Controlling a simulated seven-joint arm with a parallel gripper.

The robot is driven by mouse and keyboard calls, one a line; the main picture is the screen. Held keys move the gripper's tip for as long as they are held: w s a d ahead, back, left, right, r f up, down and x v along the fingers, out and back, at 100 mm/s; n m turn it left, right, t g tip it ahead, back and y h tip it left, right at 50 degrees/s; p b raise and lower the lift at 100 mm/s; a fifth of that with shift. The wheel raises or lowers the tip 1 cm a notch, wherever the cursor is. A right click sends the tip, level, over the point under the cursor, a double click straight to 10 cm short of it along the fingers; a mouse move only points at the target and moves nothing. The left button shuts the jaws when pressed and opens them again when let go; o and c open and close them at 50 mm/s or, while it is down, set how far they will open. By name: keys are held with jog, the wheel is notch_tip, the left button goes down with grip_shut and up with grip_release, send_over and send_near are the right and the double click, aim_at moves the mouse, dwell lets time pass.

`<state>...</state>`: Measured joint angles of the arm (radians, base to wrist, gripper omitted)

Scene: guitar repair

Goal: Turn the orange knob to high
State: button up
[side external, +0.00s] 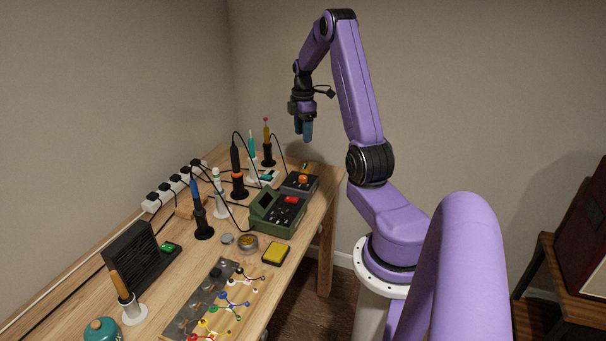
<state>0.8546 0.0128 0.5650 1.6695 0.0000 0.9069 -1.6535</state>
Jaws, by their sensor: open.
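The orange knob (303,179) sits on top of a small dark grey box (312,190) at the right end of the workbench. The knob is too small here for its setting to be read. My gripper (303,137) hangs above the bench with its blue fingers pointing down, open and empty. It is above the knob in the picture and well apart from it.
A green soldering station (265,222) with a red part stands close to the grey box. Several soldering irons in stands, with black cables, line the back. A white power strip (172,187) lies behind. A yellow sponge tray (276,253) is near the front edge.

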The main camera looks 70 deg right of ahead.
aim_at(303, 177)
notch_tip(303, 177, down, 16)
jog(key=shift+f, duration=0.1)
dwell(0.4)
jog(key=c, duration=1.1)
jog(key=shift+o, duration=0.2)
